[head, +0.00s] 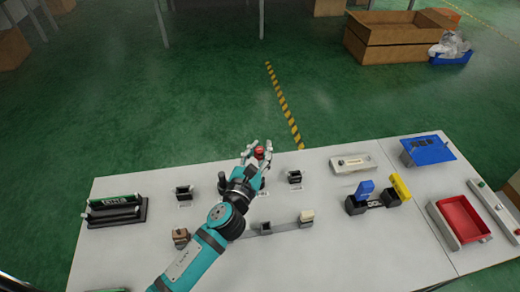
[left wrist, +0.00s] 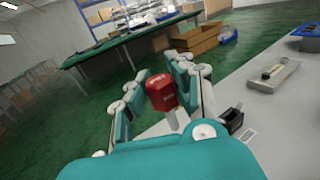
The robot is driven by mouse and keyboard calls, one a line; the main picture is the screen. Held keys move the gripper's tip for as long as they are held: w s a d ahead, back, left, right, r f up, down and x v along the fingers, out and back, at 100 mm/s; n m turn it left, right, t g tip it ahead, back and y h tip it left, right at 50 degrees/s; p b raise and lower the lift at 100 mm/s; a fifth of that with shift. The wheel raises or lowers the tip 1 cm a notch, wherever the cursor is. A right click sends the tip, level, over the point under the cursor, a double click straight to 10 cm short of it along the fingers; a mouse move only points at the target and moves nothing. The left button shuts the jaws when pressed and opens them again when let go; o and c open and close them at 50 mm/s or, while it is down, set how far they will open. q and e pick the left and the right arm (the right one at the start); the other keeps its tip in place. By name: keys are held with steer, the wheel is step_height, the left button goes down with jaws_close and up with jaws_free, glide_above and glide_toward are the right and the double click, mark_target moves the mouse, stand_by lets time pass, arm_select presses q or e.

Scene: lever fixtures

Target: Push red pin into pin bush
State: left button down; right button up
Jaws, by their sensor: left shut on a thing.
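My left gripper (head: 257,156) is over the far part of the white table, shut on the red pin (head: 259,153). In the left wrist view the red head of the pin (left wrist: 161,93) sits between the fingers of the left gripper (left wrist: 160,85), with a pale shaft below it. A small black holder (head: 294,177) stands right of the gripper, and another black holder (head: 184,192) stands to its left. I cannot tell which is the pin bush. My right gripper is not in view.
The near part of the white table (head: 330,250) is clear. A lever fixture (head: 265,228) lies close right of my left arm. A blue and yellow fixture (head: 365,190), a red tray (head: 461,217) and a blue box (head: 427,150) are farther right. A black rack (head: 115,210) is at left.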

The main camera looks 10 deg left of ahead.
mark_target(259, 164)
arm_select(q)
steer(key=shift+f+b, duration=0.35)
steer(key=shift+f, duration=0.3)
step_height(259, 164, down, 3)
steer(key=b, duration=0.2)
steer(key=shift+b, duration=0.35)
steer(key=shift+f, duration=0.3)
stand_by(0.7)
steer(key=shift+f+b, duration=1.85)
steer(key=shift+f, duration=0.3)
steer(key=c, duration=1.2)
jaws_free()
steer(key=shift+o, duration=0.4)
